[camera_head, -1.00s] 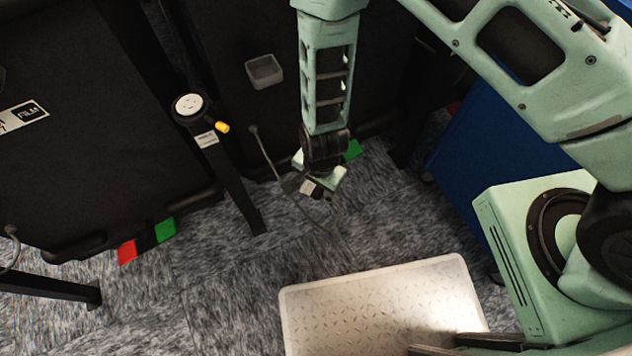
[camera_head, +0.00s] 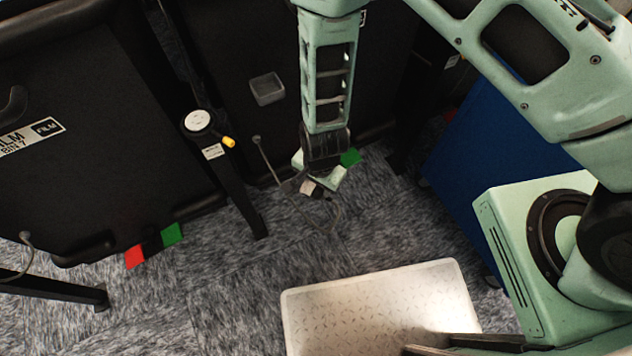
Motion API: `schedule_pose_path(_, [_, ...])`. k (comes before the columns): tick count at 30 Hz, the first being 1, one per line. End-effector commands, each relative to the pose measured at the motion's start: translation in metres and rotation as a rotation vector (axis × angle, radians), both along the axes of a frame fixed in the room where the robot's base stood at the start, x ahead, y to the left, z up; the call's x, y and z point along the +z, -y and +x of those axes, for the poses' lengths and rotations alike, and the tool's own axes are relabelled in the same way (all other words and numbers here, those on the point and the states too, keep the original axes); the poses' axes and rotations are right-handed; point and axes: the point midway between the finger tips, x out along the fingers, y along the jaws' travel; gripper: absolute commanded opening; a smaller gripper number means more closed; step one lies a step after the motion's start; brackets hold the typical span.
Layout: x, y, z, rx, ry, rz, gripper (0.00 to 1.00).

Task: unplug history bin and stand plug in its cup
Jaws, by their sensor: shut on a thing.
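My gripper (camera_head: 318,188) is low in front of the dark bin at the centre, above the carpet. It is shut on a small pale plug (camera_head: 308,187), mostly hidden by the fingers. A thin grey cable (camera_head: 265,160) runs down from a knob beside the bin toward the gripper and loops below it. A small grey open cup (camera_head: 268,89) is on the bin's dark face, above and left of my gripper, clear of it. A black post with a round white top (camera_head: 197,121) and a yellow peg stands further left. No label reading history is legible.
A bin marked FILM (camera_head: 45,129) is at left. Red (camera_head: 134,257) and green (camera_head: 173,234) tabs lie below it. A blue panel (camera_head: 490,145) is at right. A pale plate (camera_head: 380,300) is at the bottom. Carpet between them is clear.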

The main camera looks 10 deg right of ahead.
Motion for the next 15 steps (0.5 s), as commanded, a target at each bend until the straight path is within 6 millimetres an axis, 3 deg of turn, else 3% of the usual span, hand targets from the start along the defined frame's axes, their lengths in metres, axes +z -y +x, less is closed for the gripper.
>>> schedule_pose_path(15, [0.027, 0.000, 0.000, 0.000, 0.000, 0.000, 0.17])
